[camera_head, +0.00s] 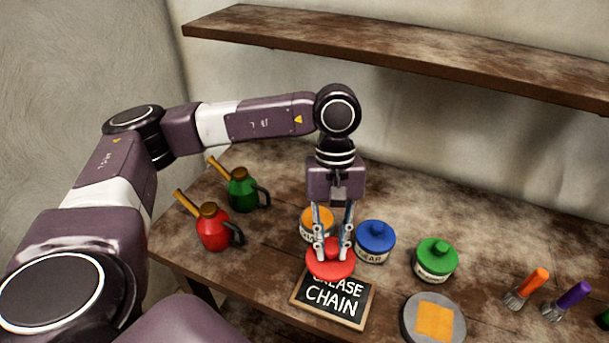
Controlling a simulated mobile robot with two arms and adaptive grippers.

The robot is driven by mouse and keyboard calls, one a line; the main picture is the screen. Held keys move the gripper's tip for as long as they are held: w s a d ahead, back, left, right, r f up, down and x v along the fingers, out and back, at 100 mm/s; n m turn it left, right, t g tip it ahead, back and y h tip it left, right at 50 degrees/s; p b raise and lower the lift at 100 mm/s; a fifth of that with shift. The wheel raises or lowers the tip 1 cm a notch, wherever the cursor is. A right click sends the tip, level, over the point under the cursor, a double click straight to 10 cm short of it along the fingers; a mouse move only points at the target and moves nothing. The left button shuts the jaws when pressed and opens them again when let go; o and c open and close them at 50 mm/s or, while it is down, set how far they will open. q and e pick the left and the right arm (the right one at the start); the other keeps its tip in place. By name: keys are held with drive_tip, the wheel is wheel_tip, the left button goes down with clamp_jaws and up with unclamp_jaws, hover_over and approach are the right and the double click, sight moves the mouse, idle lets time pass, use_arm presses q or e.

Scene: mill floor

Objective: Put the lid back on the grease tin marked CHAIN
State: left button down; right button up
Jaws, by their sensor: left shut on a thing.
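My left gripper (332,250) points down and is shut on the red lid (331,266), at its knob. The lid is above or in front of the upper edge of a chalkboard sign (338,301) reading "GREASE CHAIN" and covers part of its writing. I see no tin body under the red lid, and cannot tell its height above the bench. Behind it stand tins with an orange lid (313,215), a blue lid (375,236) and a green lid (436,254). Their labels are partly hidden or too small to read surely. My right gripper is not in view.
Red (213,230) and green (242,190) oil cans stand at left on the wooden bench (270,275). A grey round object with an orange square (434,318) lies at front right. Orange (531,286) and purple (569,298) handled brushes lie further right. A shelf (400,45) runs above.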

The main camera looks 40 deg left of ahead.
use_arm(q)
drive_tip(key=shift+w+a+f+m+t+y, duration=0.75)
drive_tip(key=shift+w+a+m, duration=1.15)
drive_tip(key=shift+m, duration=3.35)
drive_tip(key=shift+w+a+f+m+t+y, duration=0.75)
drive_tip(key=shift+w+a+m, duration=1.15)
drive_tip(key=shift+m, duration=3.3)
drive_tip(key=shift+w+a+f+m+t+y, duration=0.75)
drive_tip(key=shift+w+a+m, duration=1.15)
drive_tip(key=shift+m, duration=3.35)
drive_tip(key=shift+w+d+f+g+b, duration=0.1)
drive_tip(key=shift+w+f+b, duration=0.05)
drive_tip(key=shift+f+b, duration=0.4)
drive_tip(key=shift+w+d+f+g+b, duration=0.1)
drive_tip(key=shift+d+f+b, duration=0.05)
drive_tip(key=shift+f+b, duration=0.4)
drive_tip(key=shift+w+d+f+g+b, duration=0.15)
drive_tip(key=shift+f+b, duration=0.25)
drive_tip(key=shift+f, duration=0.2)
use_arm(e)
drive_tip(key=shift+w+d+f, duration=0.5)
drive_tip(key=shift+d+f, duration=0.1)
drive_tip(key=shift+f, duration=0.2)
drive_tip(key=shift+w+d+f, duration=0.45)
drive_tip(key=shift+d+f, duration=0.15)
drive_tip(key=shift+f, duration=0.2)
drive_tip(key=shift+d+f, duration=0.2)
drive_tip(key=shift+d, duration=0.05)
